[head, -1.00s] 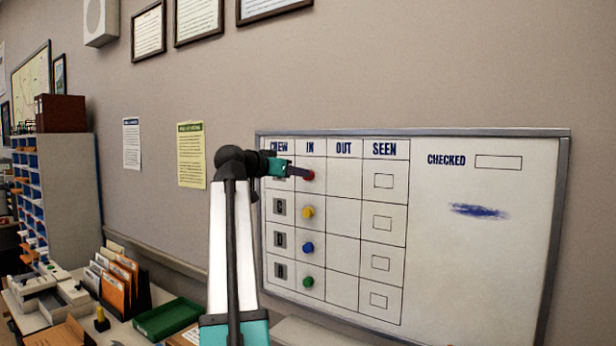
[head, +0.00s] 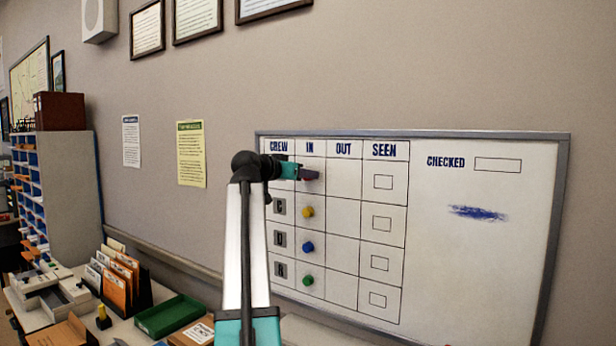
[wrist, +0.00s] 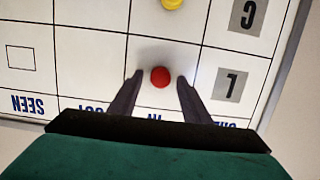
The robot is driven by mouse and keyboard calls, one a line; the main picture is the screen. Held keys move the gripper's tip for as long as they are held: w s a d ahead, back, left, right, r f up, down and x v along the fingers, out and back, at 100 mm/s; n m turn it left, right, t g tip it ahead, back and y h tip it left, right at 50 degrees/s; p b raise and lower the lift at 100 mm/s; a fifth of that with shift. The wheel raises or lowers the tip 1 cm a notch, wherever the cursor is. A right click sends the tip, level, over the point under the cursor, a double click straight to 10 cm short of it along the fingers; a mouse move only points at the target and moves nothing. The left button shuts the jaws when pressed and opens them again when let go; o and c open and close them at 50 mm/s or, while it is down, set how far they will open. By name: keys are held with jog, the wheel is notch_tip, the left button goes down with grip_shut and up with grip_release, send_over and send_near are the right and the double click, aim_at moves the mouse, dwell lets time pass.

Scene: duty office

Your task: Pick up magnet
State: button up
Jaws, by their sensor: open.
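A round red magnet (wrist: 160,77) sits on the whiteboard (head: 480,260) in the top row of the IN column. My gripper (wrist: 157,80) is open, with one finger on each side of the red magnet and a gap visible on both sides in the wrist view. In the head view my gripper (head: 310,174) is at the top IN cell and hides the red magnet. Below it in the same column are a yellow magnet (head: 307,212), a blue magnet (head: 307,247) and a green magnet (head: 307,280).
The board's metal frame (head: 559,200) runs around it, and a blue smudge (head: 478,212) marks its right part. The wall right of my arm is clear above the board.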

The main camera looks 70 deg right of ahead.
grip_shut()
dwell(0.3)
jog(key=shift+a+r+b, duration=0.1)
jog(key=shift+r+b, duration=0.05)
jog(key=shift+b, duration=0.15)
jog(key=shift+w+a+r+b, duration=0.1)
jog(key=shift+r+b, duration=0.9)
jog(key=shift+r, duration=2.25)
jog(key=f+b+v, duration=0.2)
jog(key=v, duration=0.7)
jog(key=f+b+v, duration=0.1)
jog(key=v, duration=0.9)
jog(key=shift+a+f+b, duration=0.3)
jog(key=shift+a+b, duration=0.1)
jog(key=shift+a, duration=0.15)
jog(key=shift+w, duration=0.1)
